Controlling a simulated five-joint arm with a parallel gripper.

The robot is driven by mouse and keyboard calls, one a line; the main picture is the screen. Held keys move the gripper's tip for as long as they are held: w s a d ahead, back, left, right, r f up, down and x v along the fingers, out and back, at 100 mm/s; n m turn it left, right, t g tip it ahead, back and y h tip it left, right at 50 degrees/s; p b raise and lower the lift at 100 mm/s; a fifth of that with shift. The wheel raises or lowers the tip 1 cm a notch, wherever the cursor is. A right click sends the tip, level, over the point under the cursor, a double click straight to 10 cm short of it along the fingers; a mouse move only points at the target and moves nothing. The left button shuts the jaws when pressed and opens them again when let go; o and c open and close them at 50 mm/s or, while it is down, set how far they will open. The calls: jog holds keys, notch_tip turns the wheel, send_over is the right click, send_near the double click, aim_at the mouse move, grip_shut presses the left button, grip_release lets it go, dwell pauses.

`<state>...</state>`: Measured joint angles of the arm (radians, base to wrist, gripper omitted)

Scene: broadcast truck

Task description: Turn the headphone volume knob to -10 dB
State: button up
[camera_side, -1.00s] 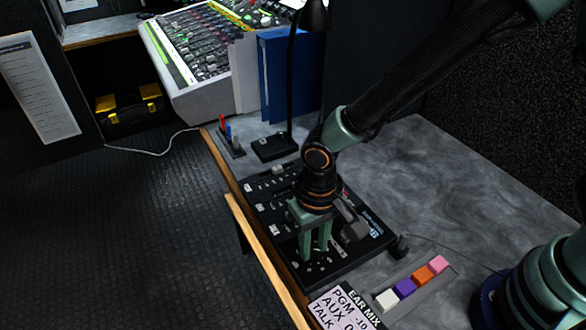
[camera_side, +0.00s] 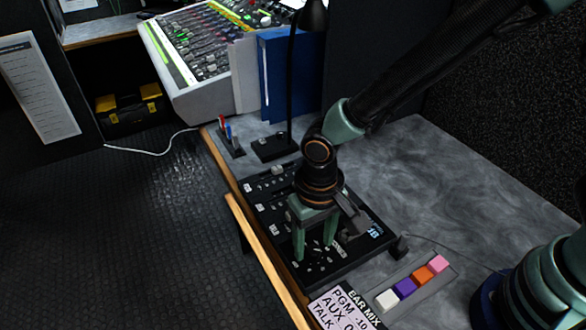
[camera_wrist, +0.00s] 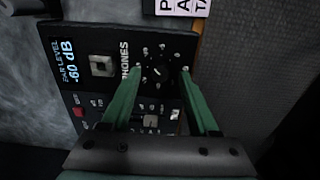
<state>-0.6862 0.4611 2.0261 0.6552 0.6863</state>
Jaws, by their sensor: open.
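The black panel (camera_side: 285,215) on the desk carries a dark round knob (camera_wrist: 157,72) with a white pointer line and a ring of pale marks around it, beside the label PHONES. The panel's blue display (camera_wrist: 68,62) reads EAR LEVEL -60 dB. My gripper (camera_side: 315,252) is above the panel's near part, pointing down. In the wrist view my gripper (camera_wrist: 160,72) is open, with one green finger to each side of the knob. Dark gaps separate the fingers from it. Whether the fingertips reach down to the knob's height I cannot tell.
A square grey knob (camera_wrist: 101,65) sits beside the label. An EAR MIX card (camera_side: 345,308) lists PGM -10, AUX 0 and TALK. Coloured blocks (camera_side: 405,288) lie to the right. A lamp base (camera_side: 274,148) and blue binder (camera_side: 287,75) stand behind.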

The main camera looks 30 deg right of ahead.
aim_at(314, 249)
notch_tip(314, 249, up, 11)
dwell(0.3)
jog(key=d+r+t, duration=0.2)
jog(key=d+r, duration=0.2)
jog(key=d, duration=0.8)
jog(key=d+r+t, duration=0.3)
jog(key=d+r, duration=0.2)
jog(key=d, duration=0.7)
jog(key=shift+s+r+t, duration=0.25)
jog(key=shift+s+t, duration=0.05)
jog(key=shift+s, duration=0.1)
